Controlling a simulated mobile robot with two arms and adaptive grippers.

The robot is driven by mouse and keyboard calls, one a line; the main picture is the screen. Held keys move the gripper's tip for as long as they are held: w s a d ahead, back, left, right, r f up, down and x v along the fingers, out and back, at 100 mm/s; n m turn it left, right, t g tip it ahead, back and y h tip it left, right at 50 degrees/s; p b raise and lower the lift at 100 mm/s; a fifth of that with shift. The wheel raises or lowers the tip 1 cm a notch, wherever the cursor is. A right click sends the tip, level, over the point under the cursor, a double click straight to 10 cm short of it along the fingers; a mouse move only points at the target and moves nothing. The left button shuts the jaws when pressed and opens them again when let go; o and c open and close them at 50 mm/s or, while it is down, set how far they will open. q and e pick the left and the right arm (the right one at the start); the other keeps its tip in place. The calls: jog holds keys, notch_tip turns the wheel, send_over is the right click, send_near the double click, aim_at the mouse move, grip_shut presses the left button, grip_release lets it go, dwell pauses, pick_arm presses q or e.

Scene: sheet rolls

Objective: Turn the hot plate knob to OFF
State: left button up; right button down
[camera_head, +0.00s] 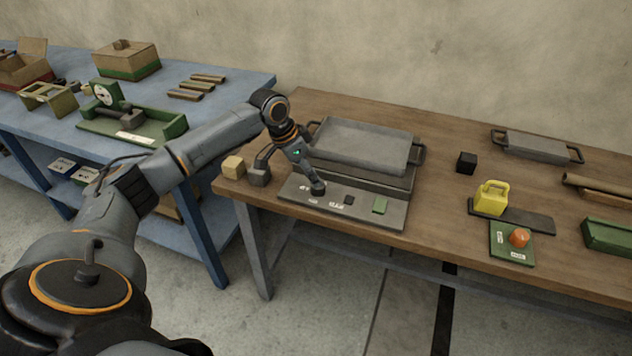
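The hot plate (362,145) is a grey slab with side handles on the brown wooden table. Its grey front panel (390,212) bears small labels, a dark square and a green square button. A dark round knob (318,188) is at the panel's left part. My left arm comes in from the left, and its gripper (316,180) points down at the knob, touching or just above it. The fingers are small and dark here, and I cannot tell whether they are closed on the knob. The knob's setting is unreadable. My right gripper is not in view.
A black cube (467,162), a yellow weight-like object (490,197) and a green plate with an orange knob (519,238) are to the right. A blue table (225,82) with a scale (130,115) stands left.

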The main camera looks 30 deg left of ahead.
pick_arm(q)
jog(key=x, duration=0.5)
jog(key=shift+w+f, duration=0.1)
jog(key=shift+f, duration=0.05)
